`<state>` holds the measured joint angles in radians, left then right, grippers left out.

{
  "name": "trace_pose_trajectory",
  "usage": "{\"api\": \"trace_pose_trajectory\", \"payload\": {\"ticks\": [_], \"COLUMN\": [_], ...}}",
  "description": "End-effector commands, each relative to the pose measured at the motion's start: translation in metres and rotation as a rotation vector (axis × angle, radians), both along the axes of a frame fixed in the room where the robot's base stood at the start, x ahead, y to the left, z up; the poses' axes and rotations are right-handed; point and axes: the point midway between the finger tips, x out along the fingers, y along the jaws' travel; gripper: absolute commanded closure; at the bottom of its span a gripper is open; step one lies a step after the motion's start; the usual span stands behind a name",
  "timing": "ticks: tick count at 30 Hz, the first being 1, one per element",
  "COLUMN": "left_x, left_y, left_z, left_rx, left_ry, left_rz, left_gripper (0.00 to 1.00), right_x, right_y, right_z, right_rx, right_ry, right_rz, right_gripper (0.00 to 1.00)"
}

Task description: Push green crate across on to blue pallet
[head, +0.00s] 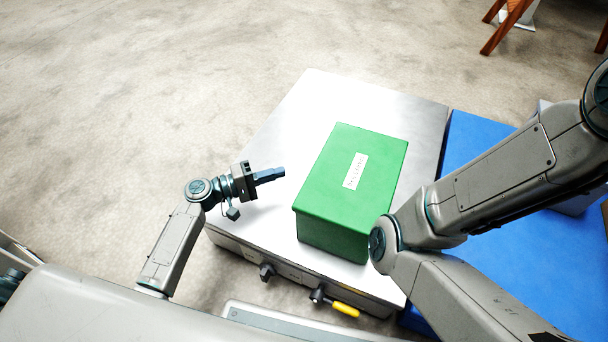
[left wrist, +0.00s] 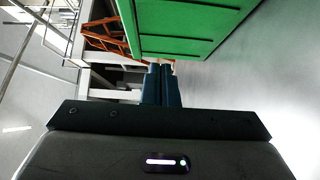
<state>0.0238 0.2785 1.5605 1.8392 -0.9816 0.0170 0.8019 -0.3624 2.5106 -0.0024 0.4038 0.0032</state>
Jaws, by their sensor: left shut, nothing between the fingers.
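The green crate (head: 351,185) stands upright on a silver metal surface (head: 270,150), with a white label on its lid. The blue pallet (head: 535,250) lies to the right of the metal surface, partly hidden by my right arm. My left gripper (head: 283,173) is shut and empty, to the left of the crate with a gap between them. In the left wrist view the shut fingers (left wrist: 161,68) point ahead and the crate's green side (left wrist: 200,28) fills the top. My right arm crosses the head view at the right; its gripper does not show.
Wooden legs (head: 508,22) stand on the floor at the top right. The metal surface left of the crate and behind it is clear.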

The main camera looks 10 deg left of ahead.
Motion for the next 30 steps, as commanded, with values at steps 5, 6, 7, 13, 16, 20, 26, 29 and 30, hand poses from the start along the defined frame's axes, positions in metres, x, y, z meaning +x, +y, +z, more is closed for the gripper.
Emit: {"api": "trace_pose_trajectory", "payload": {"ticks": [5,6,7,13,16,20,26,29,30], "left_x": [0.023,0.026,0.022,0.017,0.016,0.016,0.016,0.016,0.016], "left_y": [-0.034,-0.04,-0.046,-0.068,-0.073,-0.075,-0.075,-0.075,-0.075], "left_z": [-0.002,-0.002,-0.003,-0.002,-0.001,0.0,0.0,0.0,0.0], "left_rx": [-0.006,-0.005,-0.004,-0.002,-0.001,-0.001,-0.001,-0.001,-0.001], "left_ry": [-0.004,-0.002,-0.001,-0.001,0.0,-0.001,-0.001,-0.001,-0.001], "left_rz": [0.0,0.0,-0.001,0.0,0.0,0.001,0.001,0.001,0.001], "left_gripper": [1.0,1.0,1.0,1.0,1.0,1.0,1.0,1.0,1.0], "right_x": [0.003,0.004,0.004,0.006,0.007,0.007,0.007,0.007,0.007], "right_y": [0.0,0.0,0.0,0.001,0.001,0.001,0.001,0.001,0.001], "right_z": [-0.014,-0.015,-0.016,-0.021,-0.022,-0.021,-0.021,-0.021,-0.021], "right_rx": [-0.004,-0.005,-0.006,-0.009,-0.009,-0.009,-0.009,-0.008,-0.008], "right_ry": [0.018,0.02,0.022,0.035,0.038,0.039,0.039,0.039,0.039], "right_rz": [0.003,0.003,0.003,0.006,0.006,0.006,0.006,0.007,0.007], "right_gripper": [0.71,0.71,0.71,0.71,0.71,0.71,0.71,0.71,0.71]}}
